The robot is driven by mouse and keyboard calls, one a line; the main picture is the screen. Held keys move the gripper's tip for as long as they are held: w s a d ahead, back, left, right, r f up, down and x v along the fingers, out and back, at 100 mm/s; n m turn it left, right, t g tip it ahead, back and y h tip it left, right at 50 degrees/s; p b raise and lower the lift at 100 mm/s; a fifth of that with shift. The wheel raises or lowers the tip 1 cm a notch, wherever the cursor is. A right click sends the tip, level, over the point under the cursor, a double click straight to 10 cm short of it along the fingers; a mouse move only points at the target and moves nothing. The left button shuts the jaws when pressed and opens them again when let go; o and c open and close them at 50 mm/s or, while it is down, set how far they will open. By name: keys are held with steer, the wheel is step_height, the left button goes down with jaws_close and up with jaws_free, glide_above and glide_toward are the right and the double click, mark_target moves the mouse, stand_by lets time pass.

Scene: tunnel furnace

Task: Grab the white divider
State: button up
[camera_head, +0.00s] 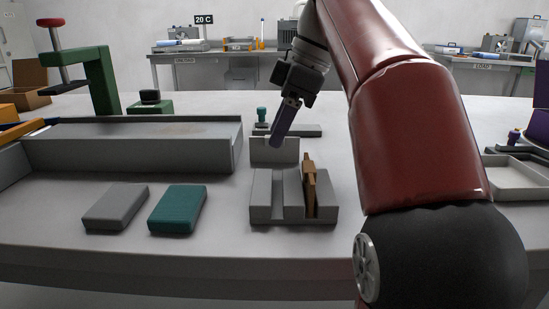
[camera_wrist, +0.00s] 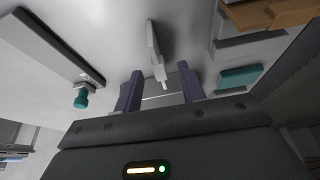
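The white divider (camera_wrist: 154,42) shows in the wrist view as a pale narrow piece with a thinner end pointing between my fingers. In the head view, a pale upright plate (camera_head: 275,152) behind the slotted block looks like the same piece, but I cannot be sure. My gripper (camera_wrist: 159,72) is open, its two purple fingers apart on either side of the thinner end in the picture. I see no contact. In the head view my gripper (camera_head: 274,142) points down just above the plate, and only one finger shows clearly.
A grey slotted block (camera_head: 262,212) holds a brown divider (camera_head: 310,185) in front. A teal block (camera_head: 178,209) and a grey block (camera_head: 116,206) lie to the left, before a long grey trough (camera_head: 130,152). A teal-topped knob (camera_head: 262,114) stands behind. A pale tray (camera_head: 520,180) is right.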

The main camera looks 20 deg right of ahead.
steer(key=shift+w+a+f, duration=0.1)
steer(key=shift+a+f, duration=0.15)
steer(key=shift+f, duration=0.25)
jaws_close()
steer(key=shift+r, duration=0.1)
step_height(320, 180, up, 10)
steer(key=p, duration=0.7)
